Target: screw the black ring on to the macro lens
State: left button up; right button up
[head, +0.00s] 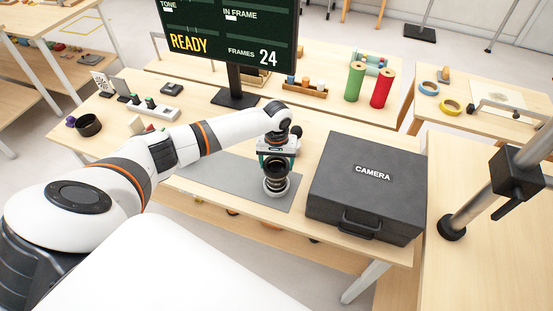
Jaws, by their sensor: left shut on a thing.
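My left gripper (277,160) reaches in from the left and points down over the grey mat (222,178). It is shut on a dark round piece that looks like the black ring (275,170). Directly below is a pale, silvery round piece (277,191), which looks like the lower part of the macro lens on the mat. The ring and the lens line up in this view. I cannot tell whether they touch or how the threads sit. My right gripper is not in view.
A black case marked CAMERA (372,175) stands close on the right. A monitor (232,35) showing READY rises behind. A metal post with a black clamp (515,172) stands at the far right. A dark bowl (88,125) sits at the left. The mat's left part is clear.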

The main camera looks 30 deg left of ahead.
pick_arm(q)
jog(key=shift+f+p, duration=0.15)
jog(key=shift+p, duration=0.15)
dwell(0.4)
jog(key=o, duration=1)
jog(key=shift+o, duration=0.3)
notch_tip(320, 180, up, 5)
jog(key=p, duration=0.5)
jog(key=shift+p, duration=0.3)
jog(key=shift+r, duration=1)
